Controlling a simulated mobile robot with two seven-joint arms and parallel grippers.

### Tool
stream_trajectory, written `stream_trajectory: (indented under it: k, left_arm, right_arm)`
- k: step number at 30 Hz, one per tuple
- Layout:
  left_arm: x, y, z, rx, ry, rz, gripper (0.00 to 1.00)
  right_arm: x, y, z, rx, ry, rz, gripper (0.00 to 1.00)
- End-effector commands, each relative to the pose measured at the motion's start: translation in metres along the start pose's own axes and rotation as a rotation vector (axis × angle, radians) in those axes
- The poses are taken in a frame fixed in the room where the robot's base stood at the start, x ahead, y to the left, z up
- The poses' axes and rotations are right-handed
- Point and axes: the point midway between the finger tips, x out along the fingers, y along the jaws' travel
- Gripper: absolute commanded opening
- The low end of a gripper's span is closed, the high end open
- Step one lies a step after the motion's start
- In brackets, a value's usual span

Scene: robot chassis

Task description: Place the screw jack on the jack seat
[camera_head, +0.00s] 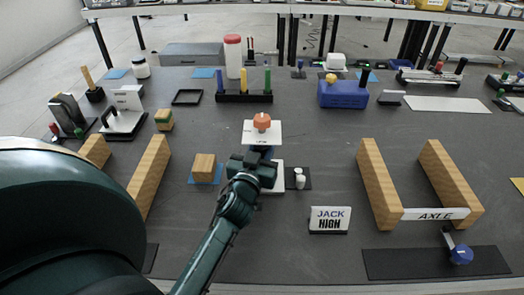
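My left gripper (258,160) is at the centre of the table, its forearm reaching up from the bottom edge. It is right in front of an upright piece with an orange knob (262,121), which may be the screw jack. A white plate (250,138) shows behind the knob's base, and another white surface (278,180) shows beside the gripper. The gripper hides the piece's lower part and its own fingertips, so I cannot tell whether it grips it. I cannot identify the jack seat with certainty. A JACK HIGH sign (330,219) stands to the right. My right gripper is not in view.
A small white cylinder (300,180) stands right of the gripper; a wooden block (204,167) on a blue mat is left. Wooden beams (380,185) with an AXLE label (436,214) are at right. A blue-wheeled piece (461,255) lies on a black mat (400,264).

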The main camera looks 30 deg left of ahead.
Motion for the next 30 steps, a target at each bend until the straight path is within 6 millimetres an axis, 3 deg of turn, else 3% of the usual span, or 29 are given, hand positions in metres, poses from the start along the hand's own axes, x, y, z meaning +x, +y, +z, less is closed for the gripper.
stream_trajectory:
  k: [22,23,30]
  left_arm:
    - [0.000,0.000,0.011,-0.001,0.002,0.001,0.00]
    - [0.000,0.000,0.013,-0.001,-0.003,0.000,0.30]
    - [0.000,0.000,0.015,-0.001,-0.008,-0.001,0.50]
  right_arm:
    - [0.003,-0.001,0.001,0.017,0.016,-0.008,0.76]
    - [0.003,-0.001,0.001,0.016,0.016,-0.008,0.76]
    - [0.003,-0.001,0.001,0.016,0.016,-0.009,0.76]
